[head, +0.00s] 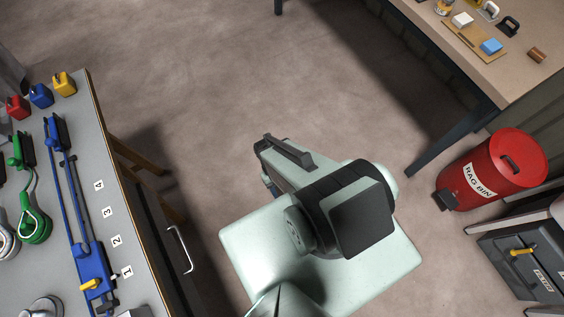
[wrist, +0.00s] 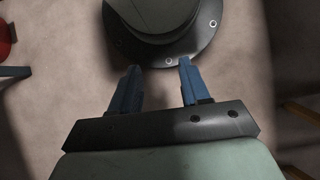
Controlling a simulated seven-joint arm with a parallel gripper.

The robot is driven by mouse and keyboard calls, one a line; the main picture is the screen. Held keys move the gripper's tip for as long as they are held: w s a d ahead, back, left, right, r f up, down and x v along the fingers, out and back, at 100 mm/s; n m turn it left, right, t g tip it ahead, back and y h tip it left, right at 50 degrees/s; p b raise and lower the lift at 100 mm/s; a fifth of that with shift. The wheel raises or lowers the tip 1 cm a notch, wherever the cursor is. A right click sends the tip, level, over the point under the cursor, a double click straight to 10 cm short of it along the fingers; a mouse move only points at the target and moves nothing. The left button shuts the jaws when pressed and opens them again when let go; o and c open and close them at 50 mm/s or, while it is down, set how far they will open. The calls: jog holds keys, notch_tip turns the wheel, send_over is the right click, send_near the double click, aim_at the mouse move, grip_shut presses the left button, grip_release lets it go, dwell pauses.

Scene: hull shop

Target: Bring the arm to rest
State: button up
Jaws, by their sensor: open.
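My arm is folded over my own pale green base in the head view. My gripper shows in the wrist view (wrist: 157,72), with two blue fingers apart and nothing between them. Past the fingertips is a round dark flange with bolts, which looks like part of my own body, and bare floor. In the head view the fingers are mostly hidden behind the arm.
A grey workbench (head: 140,265) on the left holds a blue clamp (head: 91,265), a green tool (head: 33,225), small coloured blocks and numbers. A red rag bin (head: 515,150) and a wooden table (head: 480,75) stand right. A dark cabinet (head: 500,262) is lower right. Open floor (head: 210,70) lies between.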

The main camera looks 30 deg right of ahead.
jog(key=shift+s+a+f, duration=0.1)
jog(key=shift+s+a, duration=0.1)
jog(key=shift+s, duration=0.3)
jog(key=shift+s+a+f, duration=0.1)
jog(key=shift+s+a, duration=0.05)
jog(key=shift+s, duration=0.35)
